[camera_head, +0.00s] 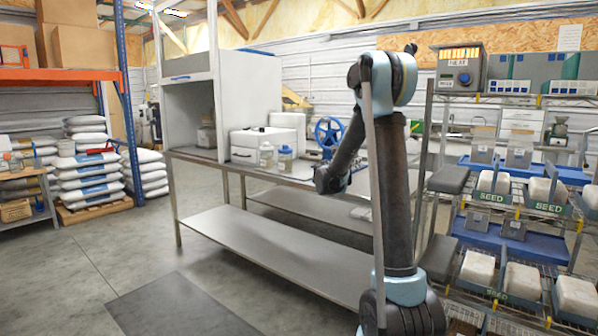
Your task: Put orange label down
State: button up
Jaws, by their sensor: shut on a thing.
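No orange label can be made out in this view. My arm rises at the right of the picture and bends down to the left. Its wrist end stands in front of the steel workbench (240,167), near the blue handwheel. My gripper's fingers do not show; they may be hidden beyond the wrist.
The bench carries a white open-fronted cabinet (247,90), two jars (285,158), a white box and a blue handwheel (329,131). Its lower shelf (270,248) is mostly bare. A wire rack with several SEED bins (522,281) stands right. Stacked sacks (88,170) stand left. Floor is clear front left.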

aim_at(351, 188)
jog(key=shift+f, duration=4.55)
jog(key=shift+f, duration=0.1)
jog(key=o, duration=0.8)
jog(key=shift+c, duration=0.2)
